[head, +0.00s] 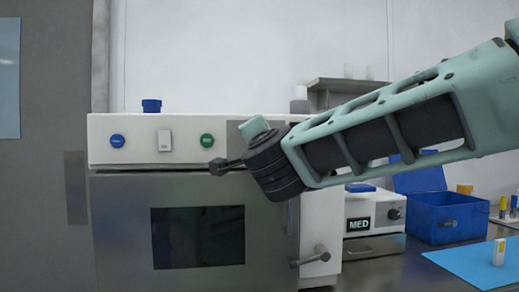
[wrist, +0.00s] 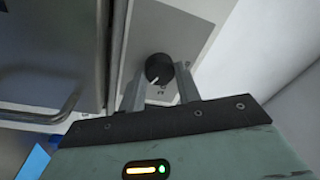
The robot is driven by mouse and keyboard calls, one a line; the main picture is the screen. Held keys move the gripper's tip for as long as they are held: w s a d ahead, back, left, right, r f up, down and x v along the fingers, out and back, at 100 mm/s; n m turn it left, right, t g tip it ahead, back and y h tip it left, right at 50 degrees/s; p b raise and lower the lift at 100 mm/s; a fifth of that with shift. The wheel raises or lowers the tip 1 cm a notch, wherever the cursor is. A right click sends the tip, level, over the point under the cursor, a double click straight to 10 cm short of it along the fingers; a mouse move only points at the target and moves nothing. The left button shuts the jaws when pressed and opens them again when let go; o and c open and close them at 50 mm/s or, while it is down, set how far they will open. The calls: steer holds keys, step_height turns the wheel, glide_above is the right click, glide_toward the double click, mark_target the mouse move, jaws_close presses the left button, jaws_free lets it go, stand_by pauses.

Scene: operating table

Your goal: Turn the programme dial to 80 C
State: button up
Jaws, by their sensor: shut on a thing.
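The programme dial (wrist: 158,67) is a round black knob with a white pointer line, on a light grey panel (wrist: 185,28). In the wrist view the pointer aims down and slightly left; the small marks beside it are too small to read. My gripper (wrist: 158,82) has its two grey fingers on either side of the dial, shut on it. The grey panel (head: 233,137) shows there behind the wrist, on the white front strip of the steriliser (head: 185,127).
A blue button (head: 117,141), a white switch (head: 164,140) and a green button (head: 207,140) sit left of my wrist. The door handle (head: 310,258) sticks out below. Right are a small MED unit (head: 373,217), a blue box (head: 437,215) and a blue mat (head: 480,262).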

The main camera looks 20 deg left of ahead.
steer(key=shift+m, duration=0.7)
steer(key=o, duration=1)
steer(key=b+v, duration=0.3)
steer(key=v, duration=1.4)
steer(key=shift+s+r+b, duration=0.15)
steer(key=shift+s+b, duration=0.15)
steer(key=shift+b, duration=0.05)
